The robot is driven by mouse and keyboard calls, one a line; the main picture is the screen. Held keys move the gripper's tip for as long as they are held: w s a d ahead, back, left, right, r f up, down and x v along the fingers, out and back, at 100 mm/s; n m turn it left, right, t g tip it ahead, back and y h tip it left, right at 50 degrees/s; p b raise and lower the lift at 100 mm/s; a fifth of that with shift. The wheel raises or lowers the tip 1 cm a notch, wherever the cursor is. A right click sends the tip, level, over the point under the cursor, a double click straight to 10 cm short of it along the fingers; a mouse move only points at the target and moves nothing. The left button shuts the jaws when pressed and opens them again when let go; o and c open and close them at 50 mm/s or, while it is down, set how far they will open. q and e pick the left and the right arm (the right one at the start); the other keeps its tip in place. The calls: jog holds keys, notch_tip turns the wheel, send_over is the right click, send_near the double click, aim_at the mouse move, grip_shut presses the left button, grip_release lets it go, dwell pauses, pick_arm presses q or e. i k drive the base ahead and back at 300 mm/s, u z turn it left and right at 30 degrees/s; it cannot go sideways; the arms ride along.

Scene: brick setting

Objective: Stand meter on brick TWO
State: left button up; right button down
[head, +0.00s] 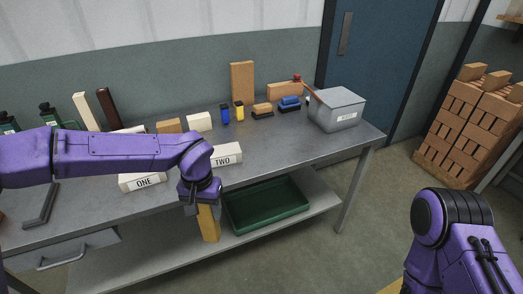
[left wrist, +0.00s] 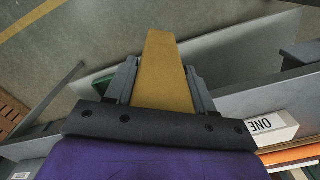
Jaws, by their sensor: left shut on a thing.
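Brick TWO (head: 228,149) is a pale block lying on the grey table, its label facing me. My left gripper (head: 203,203) is in front of the table's front edge, nearer me than brick TWO and a little to its left. It is shut on a long plain ochre block (head: 209,225), which hangs down below the tabletop level. The ochre block also shows in the left wrist view (left wrist: 165,75) between the fingers. A small blue upright item (head: 225,114) and a yellow one (head: 239,111) stand behind brick TWO. I cannot tell which thing is the meter. My right gripper is out of view.
A green tray (head: 267,206) sits on the lower shelf (head: 300,222). Tabletop right of brick TWO is clear.

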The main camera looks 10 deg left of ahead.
aim_at(220, 151)
jog(key=z, duration=2.35)
jog(key=k, duration=1.05)
jog(key=u, duration=1.65)
jog(key=i, duration=0.5)
jog(key=u, duration=0.05)
